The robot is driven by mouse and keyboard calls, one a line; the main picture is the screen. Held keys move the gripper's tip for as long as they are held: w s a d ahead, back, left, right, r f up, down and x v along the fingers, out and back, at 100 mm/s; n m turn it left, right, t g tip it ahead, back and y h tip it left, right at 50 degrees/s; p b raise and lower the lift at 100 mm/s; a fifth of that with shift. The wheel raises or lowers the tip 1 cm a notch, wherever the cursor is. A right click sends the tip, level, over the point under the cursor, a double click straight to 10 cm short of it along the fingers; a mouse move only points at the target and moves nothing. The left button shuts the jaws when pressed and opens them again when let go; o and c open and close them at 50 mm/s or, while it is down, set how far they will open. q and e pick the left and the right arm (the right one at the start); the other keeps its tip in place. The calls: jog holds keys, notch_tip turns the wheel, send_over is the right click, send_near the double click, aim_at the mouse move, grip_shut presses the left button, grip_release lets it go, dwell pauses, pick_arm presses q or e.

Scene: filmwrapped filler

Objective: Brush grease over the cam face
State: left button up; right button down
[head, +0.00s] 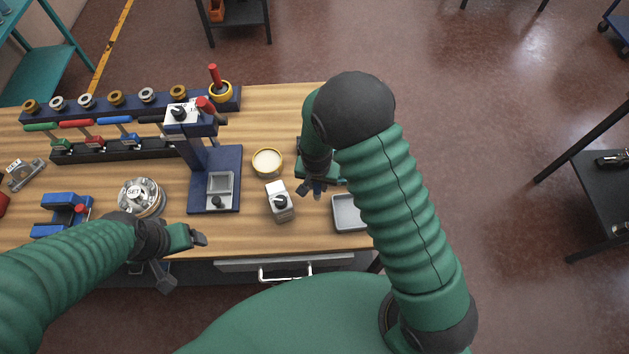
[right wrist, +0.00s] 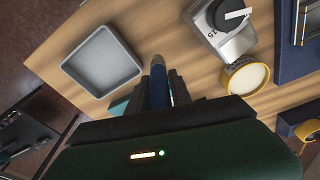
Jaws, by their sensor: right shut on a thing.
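My right gripper (head: 316,190) points down over the table, between the dial box and the grey tray. In the right wrist view its fingers (right wrist: 167,85) are shut on a slim dark blue thing (right wrist: 157,88). It may be a brush handle; bristles do not show. A round yellow-rimmed tin (head: 267,162) with pale cream contents, perhaps the grease, stands left of this gripper, apart from it. It also shows in the right wrist view (right wrist: 247,77). I cannot tell which part is the cam face. My left gripper (head: 184,258) is open and empty by the table's front edge.
A silver box with a black dial (head: 279,203) stands before the tin. A grey tray (head: 350,212) is at the right. A blue stand (head: 227,165), a round part marked SET (head: 141,197), a blue fixture (head: 62,212) and a tool rack (head: 130,104) fill the left.

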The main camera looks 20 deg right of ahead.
notch_tip(320, 180, up, 6)
jog(key=p, duration=0.5)
notch_tip(320, 180, up, 3)
jog(key=shift+r+p, duration=0.1)
jog(key=shift+p, duration=1.1)
jog(key=shift+d, duration=0.1)
